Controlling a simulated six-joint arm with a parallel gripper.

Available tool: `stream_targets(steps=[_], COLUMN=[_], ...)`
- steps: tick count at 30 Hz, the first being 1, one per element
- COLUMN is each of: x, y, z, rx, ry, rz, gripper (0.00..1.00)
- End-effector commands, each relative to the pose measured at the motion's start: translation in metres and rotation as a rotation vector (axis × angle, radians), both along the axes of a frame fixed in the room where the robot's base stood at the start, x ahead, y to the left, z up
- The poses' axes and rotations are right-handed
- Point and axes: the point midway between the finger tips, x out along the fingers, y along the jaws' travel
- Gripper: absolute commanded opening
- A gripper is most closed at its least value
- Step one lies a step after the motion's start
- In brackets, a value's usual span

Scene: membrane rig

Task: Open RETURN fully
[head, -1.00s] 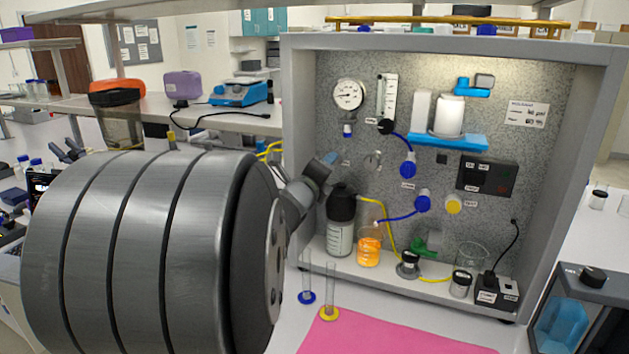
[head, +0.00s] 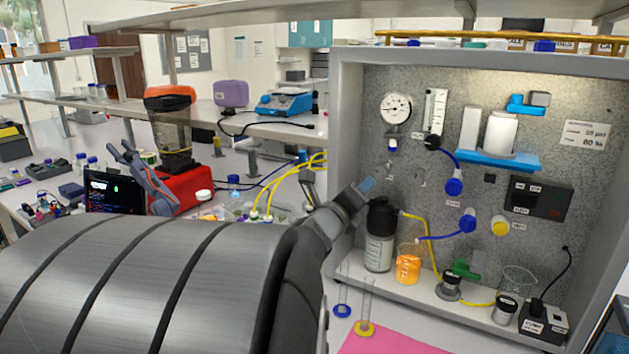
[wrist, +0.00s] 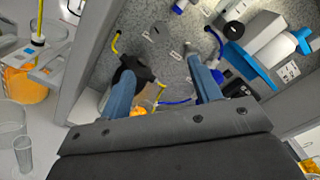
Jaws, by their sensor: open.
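The rig panel (head: 440,130) carries several valves and knobs. Its labels are too small to read, so I cannot tell which part is RETURN. Two blue round knobs (head: 453,186) and a yellow one (head: 501,226) are on the panel, and a green-handled valve (head: 465,269) is low on the shelf. My gripper (head: 368,184) is in front of the panel's left side, above the black-capped bottle (head: 380,250). In the wrist view my gripper (wrist: 163,78) has its two blue fingers spread apart with nothing between them. The panel is beyond the fingertips; I cannot tell any contact.
An orange-filled beaker (head: 408,265) stands beside the bottle. Two thin glass cylinders (head: 365,310) stand in front of the shelf by a pink mat (head: 390,344). Yellow tubes (head: 310,161) enter at the rig's left wall. A blue shelf (head: 497,159) juts out from the panel.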

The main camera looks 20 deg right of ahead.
Motion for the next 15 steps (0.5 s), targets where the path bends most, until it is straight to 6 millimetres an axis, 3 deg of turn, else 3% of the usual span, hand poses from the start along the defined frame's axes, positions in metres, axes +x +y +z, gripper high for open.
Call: stream_targets(steps=[7,15], x=[-0.001,0.029], y=[0.000,-0.030], z=[-0.001,-0.001], rx=[0.092,0.091], ry=[-0.091,-0.088], rz=[-0.001,-0.002], gripper=[0.58,0.58])
